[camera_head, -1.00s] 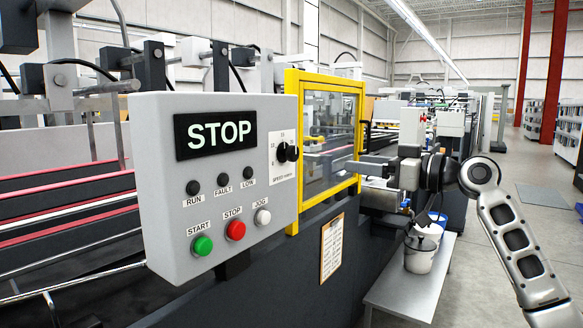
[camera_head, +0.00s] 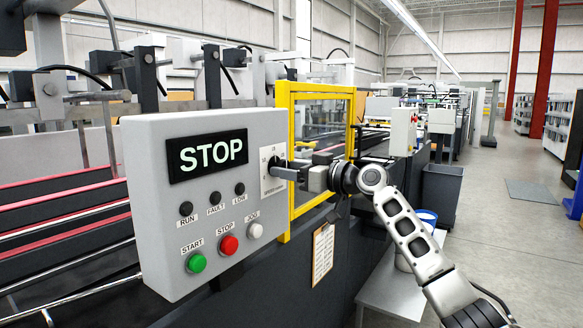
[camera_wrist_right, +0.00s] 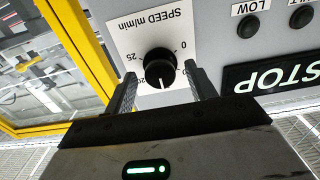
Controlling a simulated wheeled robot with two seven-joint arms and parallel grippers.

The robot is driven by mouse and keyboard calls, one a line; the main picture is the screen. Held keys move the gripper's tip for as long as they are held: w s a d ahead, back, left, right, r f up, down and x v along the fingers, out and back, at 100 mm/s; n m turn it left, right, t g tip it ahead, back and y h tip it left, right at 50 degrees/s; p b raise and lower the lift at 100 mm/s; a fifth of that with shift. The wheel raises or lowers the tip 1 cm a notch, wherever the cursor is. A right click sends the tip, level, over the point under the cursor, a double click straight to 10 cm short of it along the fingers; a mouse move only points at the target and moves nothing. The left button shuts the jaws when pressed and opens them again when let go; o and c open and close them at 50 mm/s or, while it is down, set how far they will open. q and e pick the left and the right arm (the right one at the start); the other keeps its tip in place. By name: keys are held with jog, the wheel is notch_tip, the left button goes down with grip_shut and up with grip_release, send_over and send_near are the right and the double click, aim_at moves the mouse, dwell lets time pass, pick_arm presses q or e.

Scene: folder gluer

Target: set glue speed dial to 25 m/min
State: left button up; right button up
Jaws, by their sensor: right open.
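The glue speed dial (camera_wrist_right: 160,66) is a black round knob on a white scale plate marked "SPEED m/min" (camera_wrist_right: 140,32). In the right wrist view the picture is upside down, and the knob's white mark points to the bottom of the frame. My right gripper (camera_wrist_right: 158,78) is open, with one finger on each side of the knob and a visible gap on both sides. In the head view the right gripper (camera_head: 282,171) reaches the panel from the right and covers part of the dial. My left gripper is not in view.
The grey control panel (camera_head: 150,225) has a "STOP" display (camera_head: 207,156), lamps, and green, red and white buttons below. A yellow-framed guard window (camera_head: 284,120) stands just right of the panel, close to my right arm. A bench (camera_head: 392,290) stands lower right.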

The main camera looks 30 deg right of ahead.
jog(key=c, duration=1)
